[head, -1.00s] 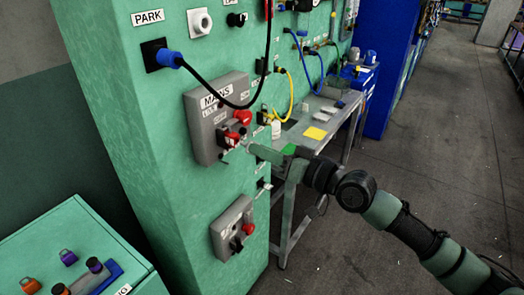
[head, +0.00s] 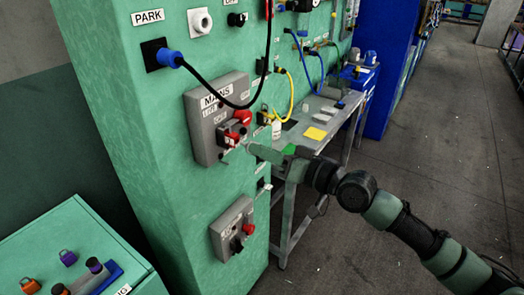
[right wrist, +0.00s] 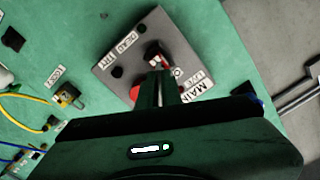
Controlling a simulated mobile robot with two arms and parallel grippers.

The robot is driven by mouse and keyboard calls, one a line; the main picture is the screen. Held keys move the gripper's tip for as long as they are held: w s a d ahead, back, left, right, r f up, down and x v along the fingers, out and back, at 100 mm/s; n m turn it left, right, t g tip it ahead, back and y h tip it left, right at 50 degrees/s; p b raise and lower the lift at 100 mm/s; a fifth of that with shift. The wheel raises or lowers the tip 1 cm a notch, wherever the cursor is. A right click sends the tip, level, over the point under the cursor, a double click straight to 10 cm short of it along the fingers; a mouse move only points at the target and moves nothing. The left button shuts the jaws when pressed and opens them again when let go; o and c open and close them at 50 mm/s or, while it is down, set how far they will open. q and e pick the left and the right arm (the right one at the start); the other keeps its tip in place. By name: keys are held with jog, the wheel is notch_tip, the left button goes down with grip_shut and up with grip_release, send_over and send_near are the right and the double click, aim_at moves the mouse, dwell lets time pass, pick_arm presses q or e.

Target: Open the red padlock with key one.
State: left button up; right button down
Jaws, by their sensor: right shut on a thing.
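The red padlock (head: 231,140) hangs at the lower front of the grey MAINS box on the green press wall. My right gripper (head: 249,147) reaches it from the right, with its fingertips close in front of the padlock. In the right wrist view the fingers (right wrist: 167,88) are shut and point at the black switch with a small red and white part (right wrist: 158,58). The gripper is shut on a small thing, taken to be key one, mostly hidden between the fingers. I cannot tell whether the key sits in the lock. My left gripper is not in view.
A red knob (head: 243,117) sits just above the padlock. A black cable from the blue PARK plug (head: 169,58) loops over the MAINS box (head: 202,150). A second grey box (head: 231,229) is below. A metal bench (head: 334,118) stands behind my arm.

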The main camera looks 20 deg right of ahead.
jog(key=shift+x, duration=1.3)
jog(key=c, duration=1.5)
grip_release()
jog(key=shift+s+d+f, duration=0.15)
jog(key=shift+s+d, duration=0.15)
jog(key=shift+s, duration=0.05)
jog(key=b+v, duration=0.3)
jog(key=v, duration=0.3)
jog(key=shift+s+d, duration=0.2)
jog(key=shift+s, duration=0.1)
